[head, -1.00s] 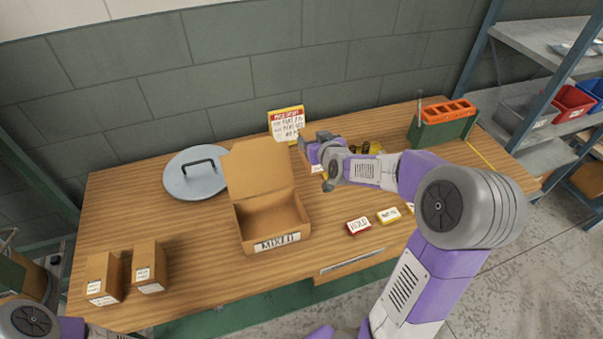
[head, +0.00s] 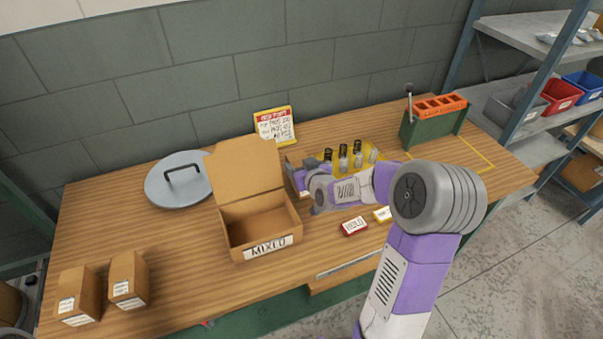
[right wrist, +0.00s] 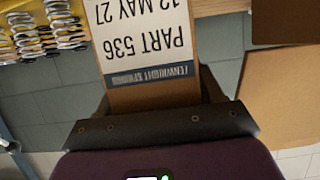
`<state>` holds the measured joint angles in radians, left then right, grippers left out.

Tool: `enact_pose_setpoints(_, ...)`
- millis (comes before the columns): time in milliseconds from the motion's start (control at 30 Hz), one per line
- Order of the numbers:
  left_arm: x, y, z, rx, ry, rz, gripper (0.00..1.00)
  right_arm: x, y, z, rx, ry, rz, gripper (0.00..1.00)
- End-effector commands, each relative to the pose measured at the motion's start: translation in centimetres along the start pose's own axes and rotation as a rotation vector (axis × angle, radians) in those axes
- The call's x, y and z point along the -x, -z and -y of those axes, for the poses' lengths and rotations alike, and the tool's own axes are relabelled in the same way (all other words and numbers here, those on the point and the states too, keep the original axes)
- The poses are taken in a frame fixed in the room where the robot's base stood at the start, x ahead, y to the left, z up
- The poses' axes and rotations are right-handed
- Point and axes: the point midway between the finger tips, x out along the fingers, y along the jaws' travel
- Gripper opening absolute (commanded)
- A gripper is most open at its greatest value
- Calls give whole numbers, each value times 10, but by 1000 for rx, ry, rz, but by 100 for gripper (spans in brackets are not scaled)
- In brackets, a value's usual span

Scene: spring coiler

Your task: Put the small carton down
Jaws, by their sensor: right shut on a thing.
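My right gripper (head: 300,178) is shut on a small brown carton (right wrist: 148,97), whose white label reads "PART 536" upside down in the right wrist view. In the head view this carton is mostly hidden by the gripper and arm, so I cannot tell whether it touches the table. The gripper is just right of the open box marked MIXED (head: 265,247). Two more small cartons with white labels stand at the table's front left, one (head: 78,293) left of the other (head: 129,280). My left gripper is out of view.
A yellow tray with several springs (head: 343,157) lies right behind the gripper. A red HOLD box (head: 354,226) is in front. A grey lid (head: 178,180), a sign (head: 274,125) and a green-orange rack (head: 434,122) stand farther back. Bare wood (head: 180,240) lies left of the MIXED box.

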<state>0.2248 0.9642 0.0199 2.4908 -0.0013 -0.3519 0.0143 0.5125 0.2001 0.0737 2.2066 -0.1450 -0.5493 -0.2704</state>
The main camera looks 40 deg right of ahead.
Motion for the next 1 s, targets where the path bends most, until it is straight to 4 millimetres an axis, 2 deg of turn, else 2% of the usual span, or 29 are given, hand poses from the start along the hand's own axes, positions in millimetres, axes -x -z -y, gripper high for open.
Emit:
enact_pose_setpoints(33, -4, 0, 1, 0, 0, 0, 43, -4, -9, 0, 0, 1, 0, 11)
enact_pose_setpoints(133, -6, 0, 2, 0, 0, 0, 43, -8, -19, 1, 1, 1, -1, 11)
enact_pose_setpoints(500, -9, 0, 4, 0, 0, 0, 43, -10, -22, 0, 1, 1, -5, 11)
enact_pose_setpoints(533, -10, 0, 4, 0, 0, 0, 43, -10, -24, 0, 1, 1, 1, 67)
enact_pose_setpoints(600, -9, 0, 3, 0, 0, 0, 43, -9, -23, 0, 0, 1, 1, 78)
enact_pose_setpoints(700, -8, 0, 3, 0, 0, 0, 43, -9, -23, 0, 0, 1, 1, 91)
enact_pose_setpoints(1000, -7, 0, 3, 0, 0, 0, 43, -9, -22, 0, 0, 1, 2, 91)
